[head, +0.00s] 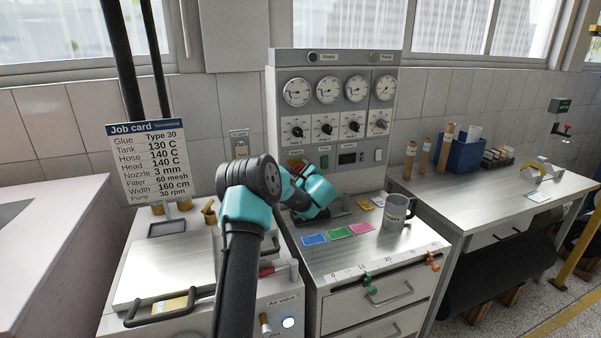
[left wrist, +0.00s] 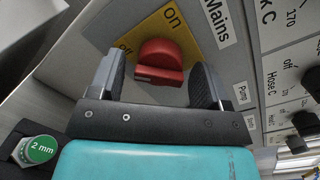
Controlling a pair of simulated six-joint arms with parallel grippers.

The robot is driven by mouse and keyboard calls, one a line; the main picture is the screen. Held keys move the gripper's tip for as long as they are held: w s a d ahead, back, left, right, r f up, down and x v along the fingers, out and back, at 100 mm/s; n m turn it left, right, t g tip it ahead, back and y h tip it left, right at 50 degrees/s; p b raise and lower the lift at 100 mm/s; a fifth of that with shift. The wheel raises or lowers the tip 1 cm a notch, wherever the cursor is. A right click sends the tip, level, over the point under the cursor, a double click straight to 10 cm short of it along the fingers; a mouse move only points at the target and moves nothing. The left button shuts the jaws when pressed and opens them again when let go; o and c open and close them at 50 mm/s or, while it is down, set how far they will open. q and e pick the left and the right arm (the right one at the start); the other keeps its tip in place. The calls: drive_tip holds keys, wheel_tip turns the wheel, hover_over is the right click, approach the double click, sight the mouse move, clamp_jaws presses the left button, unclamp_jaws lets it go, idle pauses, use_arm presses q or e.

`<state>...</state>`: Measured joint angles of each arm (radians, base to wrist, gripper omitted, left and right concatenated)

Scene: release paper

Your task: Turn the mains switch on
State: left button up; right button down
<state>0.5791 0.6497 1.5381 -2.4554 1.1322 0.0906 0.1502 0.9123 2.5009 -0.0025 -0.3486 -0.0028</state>
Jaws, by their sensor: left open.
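The mains switch (left wrist: 160,62) is a red rotary knob on a yellow plate (left wrist: 184,38), beside a "Mains" label (left wrist: 216,22), in the left wrist view. "On" is printed at the plate's top and "off" at its left. The knob's bar lies roughly crosswise in this view, with a pale mark at its left end on the "off" side. My left gripper (left wrist: 157,76) is open, one finger on each side of the knob; contact cannot be told. In the head view my left wrist (head: 312,192) is before the lower panel and hides most of the switch. My right gripper is not in view.
The grey control panel (head: 335,65) carries gauges and several black knobs close by. On the steel top below lie coloured cards (head: 340,233) and a grey mug (head: 396,212). A job card (head: 152,165) stands at left. A bench (head: 490,185) is at right.

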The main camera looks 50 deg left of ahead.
use_arm(q)
drive_tip(key=shift+a, duration=0.1)
drive_tip(key=shift+c, duration=0.3)
drive_tip(key=c, duration=0.8)
drive_tip(key=shift+m, duration=0.4)
drive_tip(key=m, duration=0.8)
drive_tip(key=shift+t, duration=0.4)
drive_tip(key=shift+c, duration=0.2)
drive_tip(key=m, duration=0.5)
drive_tip(key=shift+s+a+t, duration=0.1)
drive_tip(key=shift+s+t, duration=0.05)
drive_tip(key=shift+t, duration=0.25)
drive_tip(key=m, duration=0.5)
drive_tip(key=shift+t, duration=0.3)
drive_tip(key=shift+f, duration=0.1)
